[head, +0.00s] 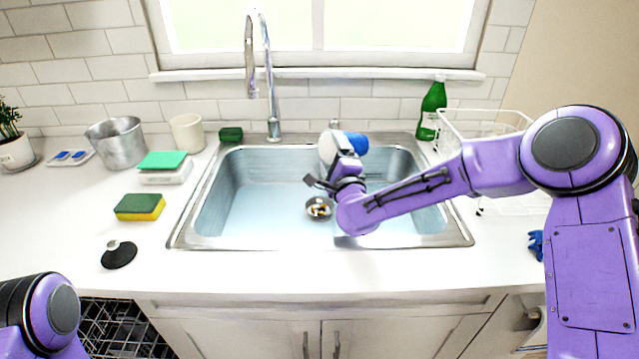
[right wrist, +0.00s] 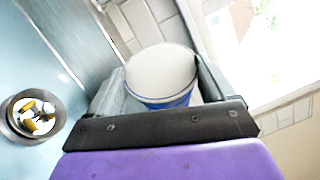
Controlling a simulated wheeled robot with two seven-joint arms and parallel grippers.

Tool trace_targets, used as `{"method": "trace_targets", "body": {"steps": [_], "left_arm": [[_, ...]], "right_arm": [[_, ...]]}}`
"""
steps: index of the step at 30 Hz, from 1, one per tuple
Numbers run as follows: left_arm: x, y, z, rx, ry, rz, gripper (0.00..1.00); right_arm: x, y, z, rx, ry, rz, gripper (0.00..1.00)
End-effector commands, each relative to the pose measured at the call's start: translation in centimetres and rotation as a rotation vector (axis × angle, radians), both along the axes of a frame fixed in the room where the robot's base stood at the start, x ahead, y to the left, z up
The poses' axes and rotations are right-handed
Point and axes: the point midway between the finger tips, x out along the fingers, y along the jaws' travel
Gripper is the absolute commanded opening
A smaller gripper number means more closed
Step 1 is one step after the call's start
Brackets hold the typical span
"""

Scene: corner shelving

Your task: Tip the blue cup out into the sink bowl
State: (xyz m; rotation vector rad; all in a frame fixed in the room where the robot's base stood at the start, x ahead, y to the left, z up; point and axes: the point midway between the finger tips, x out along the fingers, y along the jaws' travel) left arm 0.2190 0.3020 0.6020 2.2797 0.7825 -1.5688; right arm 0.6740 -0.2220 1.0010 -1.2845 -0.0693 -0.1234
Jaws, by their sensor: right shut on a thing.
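The blue cup (head: 355,143), blue and white, lies on its side above the back of the sink bowl (head: 260,195), its white end toward the left. My right gripper (head: 340,160) is shut on the cup and holds it up over the bowl. In the right wrist view the cup (right wrist: 165,80) sits between the fingers, a white round end with a blue band below. Several yellow, brown and white bits lie in the round drain (head: 319,208), which also shows in the right wrist view (right wrist: 35,115). My left gripper is out of view.
The faucet (head: 270,90) stands behind the sink, left of the cup. A green bottle (head: 432,108) and a white rack (head: 485,130) are at the right. Sponges (head: 140,207), a metal pot (head: 118,145) and a black stopper (head: 118,255) are at the left. The front counter strip is clear.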

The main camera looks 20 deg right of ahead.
Motion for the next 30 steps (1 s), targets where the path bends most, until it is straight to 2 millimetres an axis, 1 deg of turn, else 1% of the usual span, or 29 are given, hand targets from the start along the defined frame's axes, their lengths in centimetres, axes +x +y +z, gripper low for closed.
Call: {"method": "trace_targets", "body": {"steps": [9,17,26,30], "left_arm": [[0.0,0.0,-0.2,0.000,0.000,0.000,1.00],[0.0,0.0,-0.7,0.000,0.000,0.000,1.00],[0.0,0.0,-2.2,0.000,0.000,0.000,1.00],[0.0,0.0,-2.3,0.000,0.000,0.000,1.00]], "right_arm": [[-0.2,0.7,0.6,-0.055,-0.017,0.000,0.34],[-0.2,0.7,0.5,-0.086,-0.026,-0.001,0.34],[-0.3,1.2,0.3,-0.197,-0.060,0.000,0.34],[-0.4,1.5,1.4,-0.282,-0.085,0.000,0.34]]}}
